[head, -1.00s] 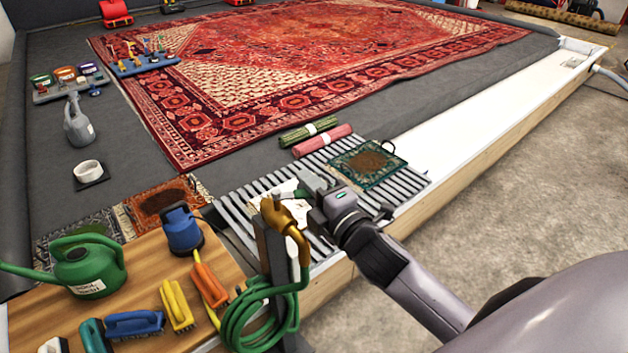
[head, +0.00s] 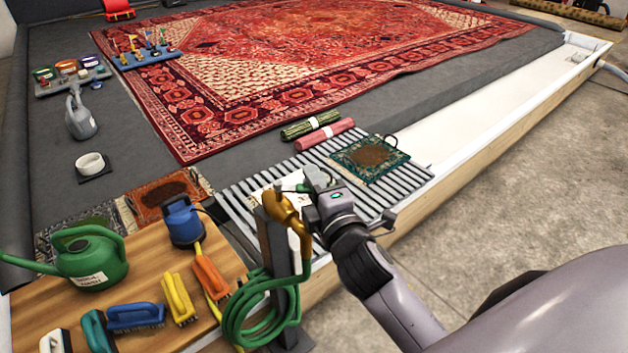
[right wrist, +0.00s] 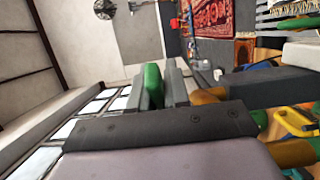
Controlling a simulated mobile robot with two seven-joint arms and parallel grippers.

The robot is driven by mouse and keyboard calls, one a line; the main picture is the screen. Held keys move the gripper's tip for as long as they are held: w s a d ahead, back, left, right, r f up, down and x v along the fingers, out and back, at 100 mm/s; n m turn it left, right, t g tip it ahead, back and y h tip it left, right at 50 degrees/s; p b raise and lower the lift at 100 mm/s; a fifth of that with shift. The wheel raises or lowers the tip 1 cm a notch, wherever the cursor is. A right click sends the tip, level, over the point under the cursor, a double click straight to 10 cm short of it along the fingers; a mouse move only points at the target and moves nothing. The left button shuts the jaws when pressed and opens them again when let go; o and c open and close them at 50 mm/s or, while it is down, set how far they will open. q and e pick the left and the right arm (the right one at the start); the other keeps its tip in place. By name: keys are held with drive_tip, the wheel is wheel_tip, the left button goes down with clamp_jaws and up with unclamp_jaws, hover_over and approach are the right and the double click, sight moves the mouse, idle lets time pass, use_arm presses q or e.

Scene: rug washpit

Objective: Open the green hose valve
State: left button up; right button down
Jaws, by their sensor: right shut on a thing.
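The brass tap (head: 284,212) stands on a dark post at the front edge of the slatted rack, with a green hose (head: 240,318) coiled below it. The green valve handle (right wrist: 152,80) sits between the fingers of my right gripper (right wrist: 158,88) in the right wrist view. My right gripper (head: 312,182) is shut on this handle, just above and right of the brass body. In the head view the gripper hides much of the handle, so its angle is hard to tell. My left gripper is not in view.
A wooden bench (head: 150,265) at the lower left holds a green watering can (head: 92,262), a blue pump-like item (head: 183,224) and several brushes. A small green rug (head: 368,158) lies on the slatted rack (head: 246,198). Concrete floor to the right is clear.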

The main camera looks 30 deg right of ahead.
drive_tip(key=c, duration=1.2)
unclamp_jaws()
drive_tip(key=shift+s+a, duration=0.15)
drive_tip(key=shift+s, duration=1.65)
drive_tip(key=shift+s+a, duration=0.15)
drive_tip(key=shift+s, duration=1.65)
